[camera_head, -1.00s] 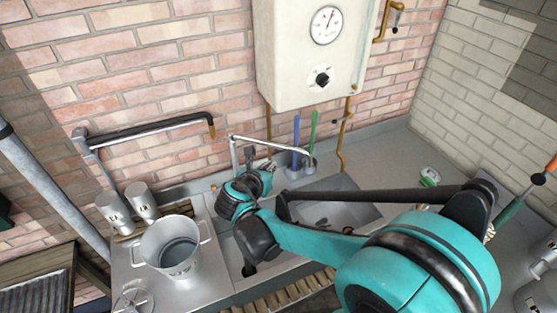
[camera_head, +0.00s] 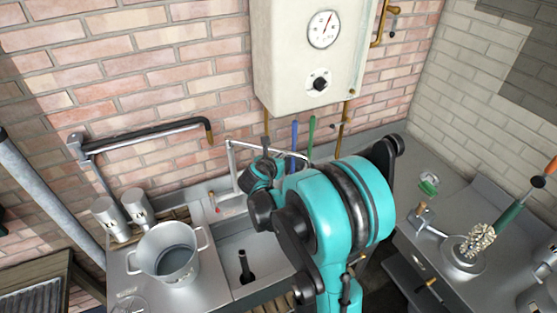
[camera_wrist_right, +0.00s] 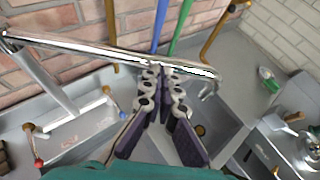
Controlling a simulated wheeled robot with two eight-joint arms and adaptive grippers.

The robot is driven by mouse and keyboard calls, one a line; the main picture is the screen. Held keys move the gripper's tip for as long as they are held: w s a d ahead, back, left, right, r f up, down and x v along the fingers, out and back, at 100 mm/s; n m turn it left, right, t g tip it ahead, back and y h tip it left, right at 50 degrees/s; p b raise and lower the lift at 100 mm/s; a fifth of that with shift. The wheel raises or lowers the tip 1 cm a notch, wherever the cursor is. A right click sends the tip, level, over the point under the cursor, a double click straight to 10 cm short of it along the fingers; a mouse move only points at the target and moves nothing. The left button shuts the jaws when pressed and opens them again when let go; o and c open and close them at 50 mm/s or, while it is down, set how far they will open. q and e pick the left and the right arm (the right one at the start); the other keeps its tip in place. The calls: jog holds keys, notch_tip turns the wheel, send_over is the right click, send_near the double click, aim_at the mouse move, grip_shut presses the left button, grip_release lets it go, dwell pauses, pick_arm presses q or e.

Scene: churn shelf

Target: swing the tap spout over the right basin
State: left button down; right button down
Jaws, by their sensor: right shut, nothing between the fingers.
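The metal tap spout (camera_head: 258,147) runs to the right from its upright pipe beside the wall, and its tip points down near the coloured rods. In the right wrist view the shiny spout (camera_wrist_right: 90,48) crosses from upper left to the downturned end at right. My right gripper (camera_head: 266,145) is shut and empty beside the spout. In the wrist view its fingertips (camera_wrist_right: 163,72) lie right at the spout; I cannot tell if they touch. The left basin (camera_head: 243,262) shows below. My arm hides most of the right basin in the head view. My left gripper is not in view.
A metal bucket (camera_head: 168,255) and two canisters (camera_head: 133,208) stand left of the sink. A white boiler (camera_head: 308,60) hangs above. Blue (camera_head: 294,140) and green rods (camera_head: 311,135) stand behind the spout. A brush (camera_head: 480,238) stands on the right counter.

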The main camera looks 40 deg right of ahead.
jog(key=w+d+b, duration=0.2)
jog(key=w+d, duration=0.1)
jog(key=d, duration=0.2)
jog(key=shift+d, duration=0.15)
dwell(0.3)
